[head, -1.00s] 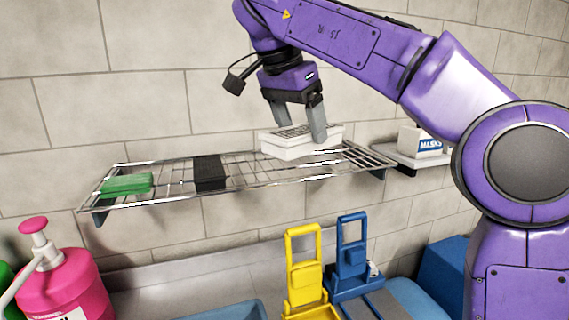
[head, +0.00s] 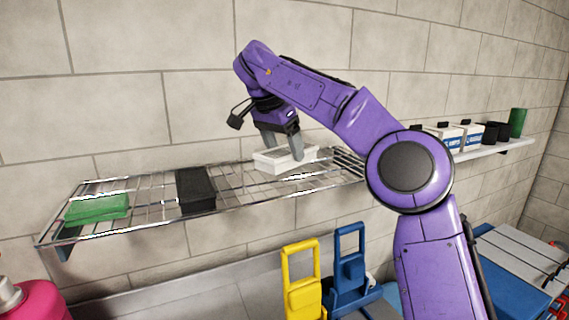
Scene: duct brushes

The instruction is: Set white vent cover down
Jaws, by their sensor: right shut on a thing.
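The white vent cover (head: 272,161) is a shallow white box shape with a slatted top. It is at the wire shelf (head: 235,187), toward the shelf's right part. My right gripper (head: 283,154) is shut on it from above, one finger on each side. The cover looks level and at or just above the wires; I cannot tell whether it touches them. My left gripper does not show.
A black box (head: 195,189) and a green pad (head: 97,208) lie on the wire shelf, left of the cover. Bare wires lie between the black box and the cover. A second shelf (head: 497,146) at right holds boxes and cups. Yellow (head: 302,281) and blue (head: 349,272) handled tools stand below.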

